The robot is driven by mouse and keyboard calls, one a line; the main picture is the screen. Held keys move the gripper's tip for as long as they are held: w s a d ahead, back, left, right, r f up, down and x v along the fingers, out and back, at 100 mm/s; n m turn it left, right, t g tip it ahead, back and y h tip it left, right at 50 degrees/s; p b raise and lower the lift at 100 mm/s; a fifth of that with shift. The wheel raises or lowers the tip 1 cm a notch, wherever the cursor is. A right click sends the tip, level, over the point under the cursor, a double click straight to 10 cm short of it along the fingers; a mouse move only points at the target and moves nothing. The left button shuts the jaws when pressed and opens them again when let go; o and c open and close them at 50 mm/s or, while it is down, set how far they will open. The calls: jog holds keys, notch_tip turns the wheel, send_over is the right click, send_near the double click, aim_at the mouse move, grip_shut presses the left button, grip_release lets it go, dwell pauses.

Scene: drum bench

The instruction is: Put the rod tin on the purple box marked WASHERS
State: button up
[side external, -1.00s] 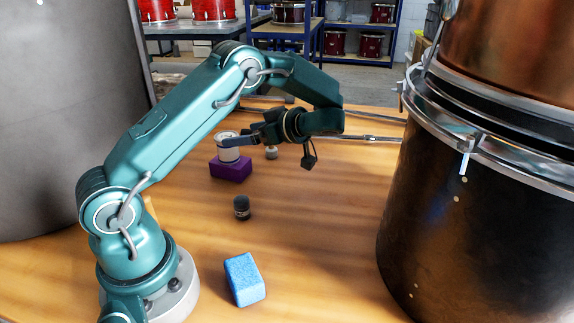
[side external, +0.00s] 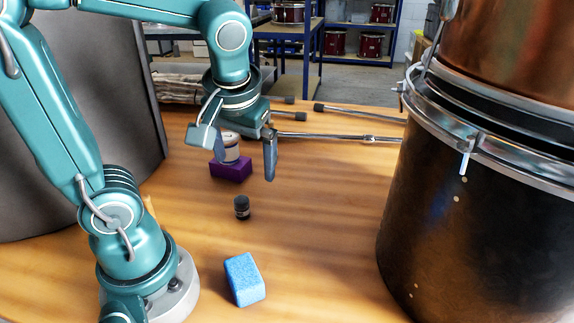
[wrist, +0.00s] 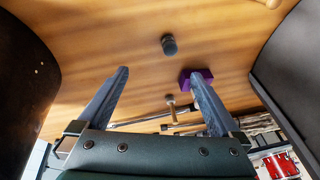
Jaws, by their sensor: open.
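The purple box (side external: 231,171) stands on the wooden bench; in the wrist view it shows partly behind the right finger (wrist: 206,74). No lettering on it is readable.
A small dark jar (side external: 242,207) stands in front of the box. A blue sponge-like block (side external: 244,279) lies nearer my base. Metal rods (side external: 340,137) lie along the back. A large drum (side external: 480,190) fills the right side.

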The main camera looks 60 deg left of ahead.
jog(key=s+d+m+t+h, duration=0.3)
jog(key=d+m, duration=0.3)
jog(key=shift+s+d+m+t, duration=0.25)
jog(key=shift+d+m+t, duration=0.1)
jog(key=shift+m+t, duration=0.05)
